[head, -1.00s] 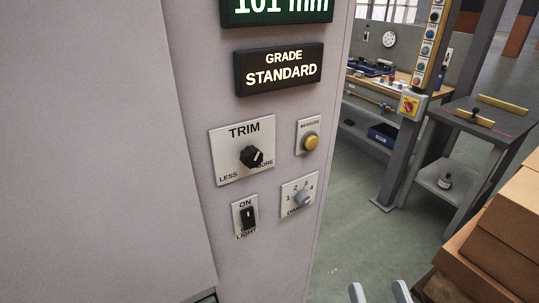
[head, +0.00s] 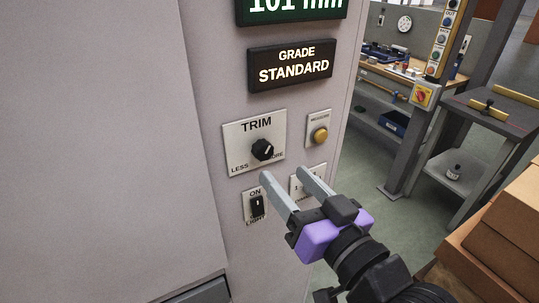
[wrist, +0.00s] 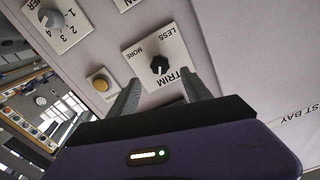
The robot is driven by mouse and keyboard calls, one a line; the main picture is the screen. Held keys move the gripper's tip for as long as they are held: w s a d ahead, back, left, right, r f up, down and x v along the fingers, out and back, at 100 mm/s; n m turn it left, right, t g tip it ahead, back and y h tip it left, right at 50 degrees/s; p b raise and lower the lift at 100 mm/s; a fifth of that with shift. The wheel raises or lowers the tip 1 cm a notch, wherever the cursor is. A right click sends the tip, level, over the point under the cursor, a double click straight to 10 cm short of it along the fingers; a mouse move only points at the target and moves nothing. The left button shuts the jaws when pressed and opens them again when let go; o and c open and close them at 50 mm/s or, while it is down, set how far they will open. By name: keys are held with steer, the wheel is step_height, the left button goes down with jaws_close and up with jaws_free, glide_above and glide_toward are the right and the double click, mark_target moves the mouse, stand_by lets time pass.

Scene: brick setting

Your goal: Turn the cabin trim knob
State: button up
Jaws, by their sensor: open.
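The trim knob (head: 262,149) is a black knob on a white plate marked TRIM, LESS and MORE, on the grey cabin panel (head: 215,110). In the wrist view the trim knob (wrist: 159,64) shows ahead, between and beyond the fingertips. My gripper (head: 283,173) has two grey fingers and a purple body. It is open and empty, with its fingertips just below and right of the trim plate in the head view. The fingers do not appear to touch the knob. My gripper (wrist: 165,80) also shows in the wrist view.
A yellow measure button (head: 320,135) is right of the trim plate. A light switch (head: 257,205) is below it. My fingers partly cover the dimmer plate (head: 297,186). Cardboard boxes (head: 500,220) stand at the lower right.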

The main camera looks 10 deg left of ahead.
mark_target(266, 153)
steer(key=p+x, duration=0.1)
steer(key=x, duration=0.6)
steer(key=shift+w+p, duration=0.1)
steer(key=shift+p, duration=0.2)
